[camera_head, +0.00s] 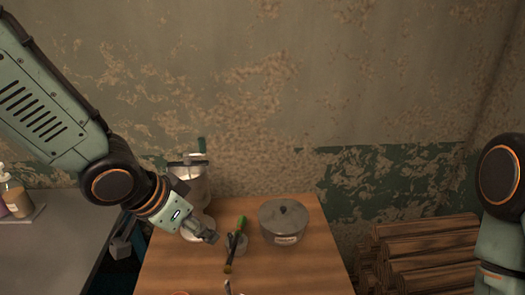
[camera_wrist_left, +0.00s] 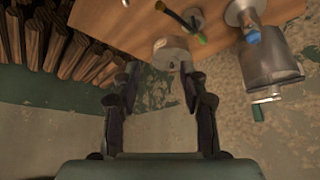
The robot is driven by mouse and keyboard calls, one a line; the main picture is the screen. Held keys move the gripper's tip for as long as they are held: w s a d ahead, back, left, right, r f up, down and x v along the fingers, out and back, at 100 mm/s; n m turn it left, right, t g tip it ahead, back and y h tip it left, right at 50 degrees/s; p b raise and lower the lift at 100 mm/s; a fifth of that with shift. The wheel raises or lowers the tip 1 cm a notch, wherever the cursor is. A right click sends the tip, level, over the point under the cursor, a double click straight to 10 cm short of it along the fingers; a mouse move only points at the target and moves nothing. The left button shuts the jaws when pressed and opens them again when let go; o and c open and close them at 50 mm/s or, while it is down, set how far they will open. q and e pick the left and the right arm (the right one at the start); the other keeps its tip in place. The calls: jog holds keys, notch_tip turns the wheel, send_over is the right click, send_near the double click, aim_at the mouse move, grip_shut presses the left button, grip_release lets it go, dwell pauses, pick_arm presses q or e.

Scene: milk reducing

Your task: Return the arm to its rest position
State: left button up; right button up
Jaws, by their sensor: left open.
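My left arm comes in from the left in the head view, and its gripper (camera_head: 207,236) is above the left part of the wooden table (camera_head: 180,272). In the left wrist view the gripper (camera_wrist_left: 160,80) has its fingers apart, with nothing between them. A lidded metal pot (camera_head: 284,224) stands on the table to the right of the gripper. The pot also shows beyond the fingers in the wrist view (camera_wrist_left: 172,52). My right arm shows at the right edge of the head view; its gripper is outside the picture.
Stacked logs (camera_head: 425,250) are at the right. A grey counter (camera_head: 60,240) with bottles is at the left.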

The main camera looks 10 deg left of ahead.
pick_arm(q)
jog(key=s+f+n+g, duration=0.2)
jog(key=s+f, duration=0.3)
jog(key=f, duration=0.4)
jog(key=s+f+n+g, duration=0.1)
jog(key=s+f+n, duration=0.1)
jog(key=s+f, duration=0.45)
jog(key=s+a+f+n+g+y, duration=0.2)
jog(key=s+a+f+y, duration=0.1)
jog(key=s+f, duration=0.9)
notch_tip(320, 180, down, 16)
jog(key=b, duration=1.7)
jog(key=shift+s, duration=0.25)
pick_arm(e)
notch_tip(320, 180, down, 17)
pick_arm(q)
jog(key=shift+d, duration=0.15)
jog(key=shift+c, duration=0.7)
pick_arm(e)
jog(key=shift+c, duration=0.2)
